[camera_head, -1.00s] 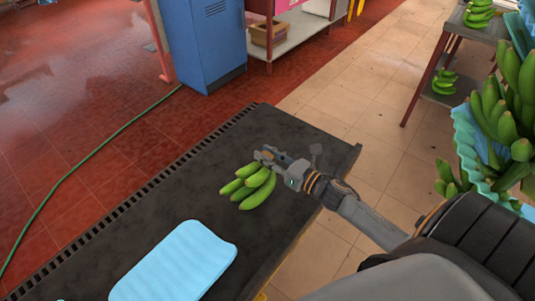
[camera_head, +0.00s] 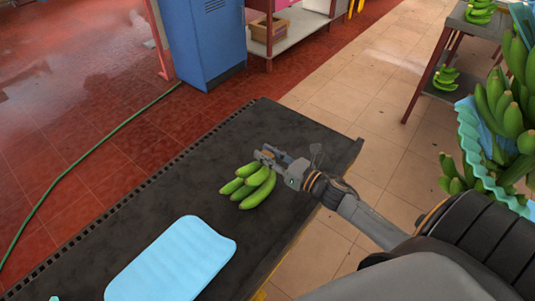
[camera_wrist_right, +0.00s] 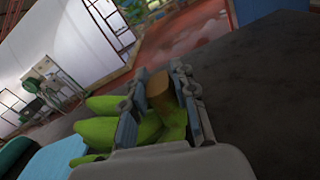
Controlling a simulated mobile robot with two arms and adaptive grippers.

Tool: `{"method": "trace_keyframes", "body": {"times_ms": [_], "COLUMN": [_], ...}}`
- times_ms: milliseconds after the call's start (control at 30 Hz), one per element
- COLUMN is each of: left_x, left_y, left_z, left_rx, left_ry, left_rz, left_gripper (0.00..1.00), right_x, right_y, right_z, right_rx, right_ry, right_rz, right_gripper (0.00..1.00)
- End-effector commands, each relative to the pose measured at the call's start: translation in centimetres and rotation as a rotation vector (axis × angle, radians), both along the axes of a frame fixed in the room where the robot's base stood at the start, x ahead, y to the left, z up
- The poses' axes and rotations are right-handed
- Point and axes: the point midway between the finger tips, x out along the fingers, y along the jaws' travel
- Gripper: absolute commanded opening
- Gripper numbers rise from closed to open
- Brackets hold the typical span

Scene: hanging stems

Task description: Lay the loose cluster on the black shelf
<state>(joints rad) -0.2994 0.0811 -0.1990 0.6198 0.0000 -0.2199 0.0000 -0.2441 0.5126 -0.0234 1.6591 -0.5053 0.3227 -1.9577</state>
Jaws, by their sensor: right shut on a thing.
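The loose cluster of green bananas (camera_head: 248,185) is at the black shelf (camera_head: 215,150), near its middle in the head view. Whether it rests on the surface or hangs just above it, I cannot tell. My right gripper (camera_head: 268,157) is at the stem end of the cluster. In the right wrist view its two fingers (camera_wrist_right: 158,105) are shut on the brown-cut stem (camera_wrist_right: 160,90), with the green fingers of fruit (camera_wrist_right: 97,130) spreading to the left. My left gripper is not in view.
A light blue pad (camera_head: 172,262) lies on the shelf, nearer and left of the cluster. Hanging bananas (camera_head: 508,100) with blue wrapping are at the right. A blue cabinet (camera_head: 205,45) and a green hose (camera_head: 95,150) are beyond the shelf. The shelf's far end is clear.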

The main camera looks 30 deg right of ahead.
Motion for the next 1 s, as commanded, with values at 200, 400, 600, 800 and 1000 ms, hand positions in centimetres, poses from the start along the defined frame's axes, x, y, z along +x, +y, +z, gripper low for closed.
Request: {"method": "trace_keyframes", "body": {"times_ms": [200, 400, 600, 800, 1000], "left_x": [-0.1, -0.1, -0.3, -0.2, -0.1], "left_y": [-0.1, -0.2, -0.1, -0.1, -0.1], "left_z": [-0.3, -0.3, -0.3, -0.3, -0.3], "left_rx": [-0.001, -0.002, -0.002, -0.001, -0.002], "left_ry": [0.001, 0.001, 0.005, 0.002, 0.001], "left_rz": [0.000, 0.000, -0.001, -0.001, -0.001], "left_gripper": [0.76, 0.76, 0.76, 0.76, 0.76], "right_x": [0.1, 0.0, -0.1, -1.8, -5.6], "right_y": [0.0, 0.0, 0.0, -0.6, -1.9], "right_z": [0.0, -0.1, -0.5, -0.6, -0.5], "right_rx": [0.004, 0.002, -0.002, 0.000, 0.002], "right_ry": [-0.005, -0.003, 0.004, 0.005, 0.004], "right_rz": [0.002, 0.000, -0.001, -0.002, -0.002], "right_gripper": [0.35, 0.54, 0.54, 0.54, 0.54]}}
